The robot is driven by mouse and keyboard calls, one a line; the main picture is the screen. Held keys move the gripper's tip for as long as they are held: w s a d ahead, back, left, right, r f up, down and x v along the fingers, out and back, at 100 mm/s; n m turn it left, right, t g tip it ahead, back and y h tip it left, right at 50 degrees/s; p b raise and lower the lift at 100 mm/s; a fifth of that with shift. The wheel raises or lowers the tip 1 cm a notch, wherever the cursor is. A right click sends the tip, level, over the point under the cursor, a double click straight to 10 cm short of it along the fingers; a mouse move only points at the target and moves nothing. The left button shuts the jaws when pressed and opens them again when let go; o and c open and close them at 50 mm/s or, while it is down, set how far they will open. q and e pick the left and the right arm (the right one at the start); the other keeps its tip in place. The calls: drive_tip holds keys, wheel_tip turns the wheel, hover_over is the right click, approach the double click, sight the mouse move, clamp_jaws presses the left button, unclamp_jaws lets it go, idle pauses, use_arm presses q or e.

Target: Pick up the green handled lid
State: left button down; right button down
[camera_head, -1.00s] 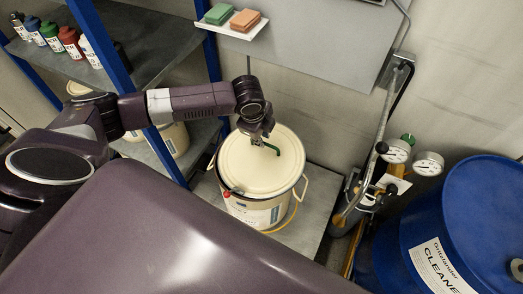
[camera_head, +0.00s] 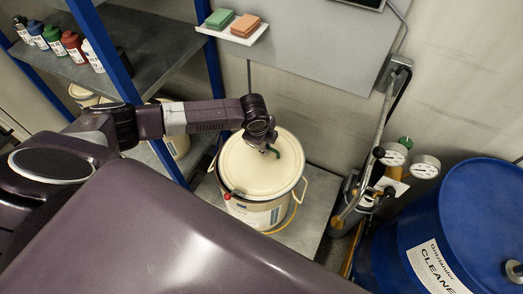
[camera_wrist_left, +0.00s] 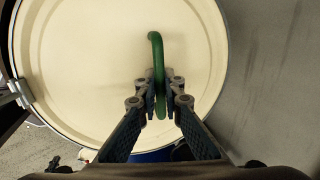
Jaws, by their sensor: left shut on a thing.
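The cream round lid (camera_head: 254,168) sits on a cream drum (camera_head: 262,214) standing on a grey platform. Its green handle (camera_head: 276,152) shows just beyond my left gripper (camera_head: 268,148). In the left wrist view the lid (camera_wrist_left: 90,60) fills much of the picture, with the green handle (camera_wrist_left: 156,50) running up from between the fingers. My left gripper (camera_wrist_left: 160,100) is shut on the green handle, one finger on each side. Whether the lid has lifted at all, I cannot tell. My right gripper is not in view.
A large blue drum (camera_head: 445,215) stands at the right. Gauges (camera_head: 394,154) and a pipe stand between it and the cream drum. A shelf with blue posts (camera_head: 120,75) and several bottles is at the left. Sponges (camera_head: 245,25) lie on a white wall ledge.

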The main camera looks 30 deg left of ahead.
sight(264, 157)
use_arm(q)
drive_tip(key=shift+w+r, duration=0.1)
drive_tip(key=shift+r, duration=0.05)
